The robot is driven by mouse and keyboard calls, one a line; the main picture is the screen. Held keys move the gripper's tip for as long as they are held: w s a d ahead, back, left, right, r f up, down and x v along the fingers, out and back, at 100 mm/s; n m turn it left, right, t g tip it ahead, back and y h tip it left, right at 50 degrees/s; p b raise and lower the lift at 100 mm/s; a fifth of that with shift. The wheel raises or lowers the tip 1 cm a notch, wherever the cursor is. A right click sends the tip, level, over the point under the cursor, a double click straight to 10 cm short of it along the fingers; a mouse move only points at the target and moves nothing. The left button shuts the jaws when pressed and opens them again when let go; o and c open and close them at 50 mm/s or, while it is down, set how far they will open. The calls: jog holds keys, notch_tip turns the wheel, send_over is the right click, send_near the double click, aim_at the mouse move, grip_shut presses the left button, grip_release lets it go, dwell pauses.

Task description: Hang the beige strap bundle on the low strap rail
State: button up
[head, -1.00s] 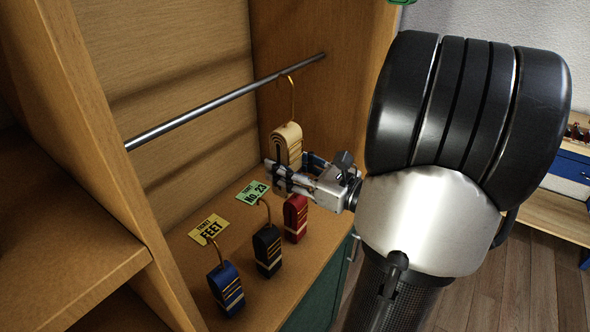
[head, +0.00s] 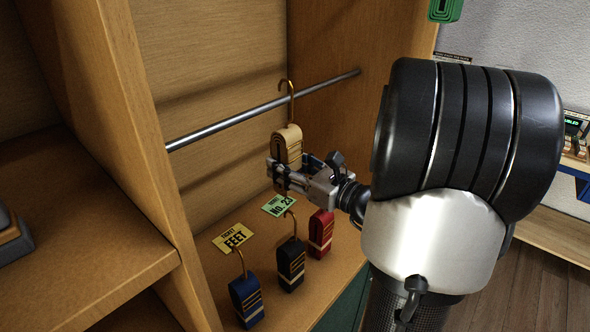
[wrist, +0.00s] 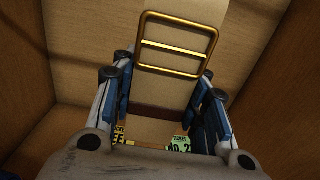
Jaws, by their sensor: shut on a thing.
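The beige strap bundle (head: 287,143) hangs upright in my gripper, with its gold hook (head: 291,92) pointing up. My gripper (head: 281,176) is shut on the lower part of the bundle. The low strap rail (head: 225,124) is a grey metal bar crossing the cabinet bay. In the head view the hook's curved top shows above the rail and its shank crosses the rail's line; I cannot tell the depth between them. In the wrist view the beige bundle (wrist: 172,92) with a gold buckle fills the space between my fingers. The hook is out of that view.
Blue (head: 246,300), black (head: 291,265) and red (head: 321,232) hooked bundles stand on the cabinet floor below. A yellow ticket (head: 233,237) and a green ticket (head: 279,205) lie behind them. Wooden side walls bound the bay. The rail is otherwise bare.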

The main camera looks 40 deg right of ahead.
jog(key=shift+w+a, duration=0.1)
jog(key=shift+w, duration=0.65)
jog(key=shift+w+f, duration=0.2)
jog(key=shift+f+b, duration=1.25)
jog(key=shift+f, duration=0.05)
jog(key=o, duration=1.3)
jog(key=shift+s, duration=0.15)
